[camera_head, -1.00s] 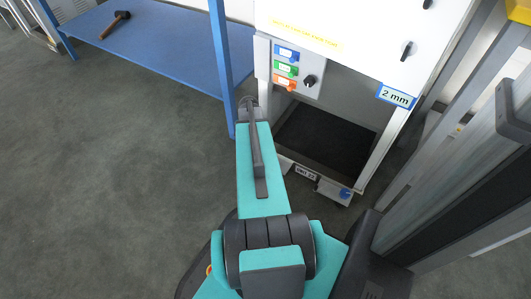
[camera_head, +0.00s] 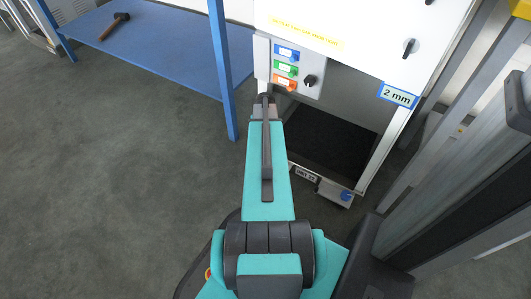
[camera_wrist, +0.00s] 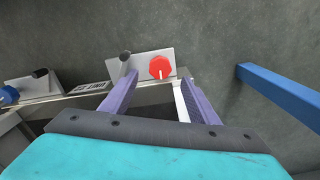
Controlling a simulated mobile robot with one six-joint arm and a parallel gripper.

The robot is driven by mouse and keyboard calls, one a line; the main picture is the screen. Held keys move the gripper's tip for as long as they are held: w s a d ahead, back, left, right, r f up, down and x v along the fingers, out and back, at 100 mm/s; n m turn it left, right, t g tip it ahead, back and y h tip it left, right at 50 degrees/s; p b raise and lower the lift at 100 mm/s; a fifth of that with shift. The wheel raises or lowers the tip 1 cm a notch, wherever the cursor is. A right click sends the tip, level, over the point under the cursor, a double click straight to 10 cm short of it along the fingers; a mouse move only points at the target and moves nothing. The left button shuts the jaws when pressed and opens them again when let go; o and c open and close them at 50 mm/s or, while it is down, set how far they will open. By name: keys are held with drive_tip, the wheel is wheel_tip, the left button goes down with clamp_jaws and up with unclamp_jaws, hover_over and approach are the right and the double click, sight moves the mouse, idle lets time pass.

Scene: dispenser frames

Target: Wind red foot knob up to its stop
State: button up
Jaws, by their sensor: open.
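In the wrist view the red foot knob (camera_wrist: 160,67) sits on the face of a grey metal bracket (camera_wrist: 142,70) at the foot of the frame. A white pointer mark shows on the knob. My gripper (camera_wrist: 165,82) is open, its two purple fingers spread to either side below the knob in the picture. The knob appears between and beyond the fingertips, and no contact shows. In the head view my own arm hides the red knob and the gripper. A blue knob (camera_head: 346,195) shows on the other front foot, and also in the wrist view (camera_wrist: 8,96).
The dispenser frame (camera_head: 372,165) stands ahead with a dark open bay (camera_head: 325,140). A blue bench (camera_head: 150,48) with a mallet (camera_head: 114,26) stands at left; a blue leg (camera_wrist: 285,92) shows right in the wrist view. Grey floor (camera_head: 110,190) is clear at left.

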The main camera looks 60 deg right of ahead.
drive_tip(key=shift+f+b, duration=1.3)
drive_tip(key=shift+f, duration=1.85)
drive_tip(key=c, duration=1)
drive_tip(key=shift+d, duration=0.2)
drive_tip(key=shift+c, duration=0.2)
drive_tip(key=shift+a, duration=0.15)
drive_tip(key=shift+r+n+p, duration=0.15)
drive_tip(key=shift+n+p, duration=0.25)
drive_tip(key=shift+p, duration=0.25)
